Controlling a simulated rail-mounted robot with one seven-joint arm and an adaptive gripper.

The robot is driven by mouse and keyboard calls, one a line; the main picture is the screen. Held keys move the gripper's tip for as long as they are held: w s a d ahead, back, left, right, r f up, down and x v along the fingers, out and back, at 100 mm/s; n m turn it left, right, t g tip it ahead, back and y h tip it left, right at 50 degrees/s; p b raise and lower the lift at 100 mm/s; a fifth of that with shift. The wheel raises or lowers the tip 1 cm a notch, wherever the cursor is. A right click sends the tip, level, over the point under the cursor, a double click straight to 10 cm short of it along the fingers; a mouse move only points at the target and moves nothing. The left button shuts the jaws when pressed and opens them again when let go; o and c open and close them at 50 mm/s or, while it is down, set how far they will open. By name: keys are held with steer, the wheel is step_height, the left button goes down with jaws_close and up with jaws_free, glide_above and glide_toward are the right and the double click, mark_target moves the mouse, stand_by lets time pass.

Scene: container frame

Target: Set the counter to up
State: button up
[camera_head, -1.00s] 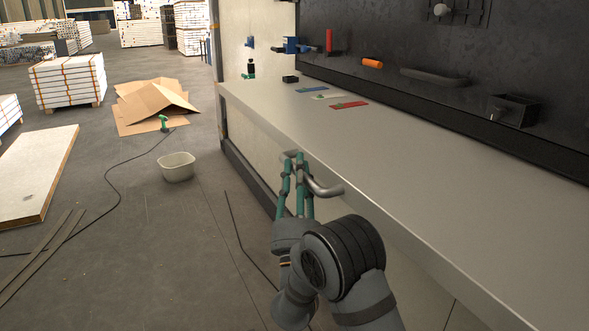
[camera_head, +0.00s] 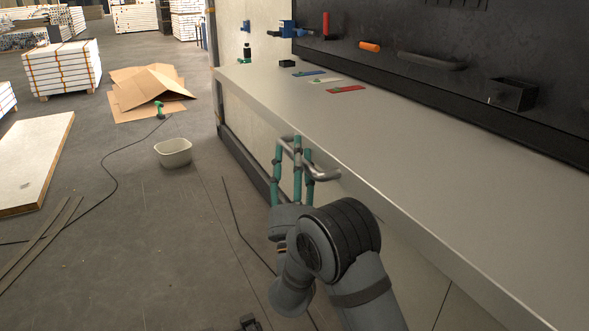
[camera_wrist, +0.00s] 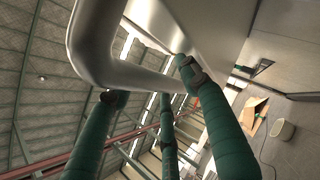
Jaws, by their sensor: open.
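The counter (camera_head: 420,155) is a long, pale grey worktop along the dark wall panel, lying flat. A bent metal bar handle (camera_head: 326,175) sticks out from its front edge. My gripper (camera_head: 295,150) has green fingers and is at this handle, with its fingers open. In the wrist view the handle's thick tube (camera_wrist: 95,45) crosses close in front of the fingers of my gripper (camera_wrist: 150,85). One fingertip shows beyond the bar and another below it; I cannot tell whether they touch it. The handle's far end is partly hidden by the fingers.
On the counter lie a red card (camera_head: 346,89), a blue card (camera_head: 309,73) and a small black box (camera_head: 287,63). A black bin (camera_head: 511,94) is on the wall panel. A white tub (camera_head: 173,152) and cardboard (camera_head: 148,92) are on the floor at left.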

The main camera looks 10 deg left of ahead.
steer(key=v, duration=0.7)
stand_by(0.5)
steer(key=shift+w, duration=0.2)
steer(key=shift+x, duration=3.65)
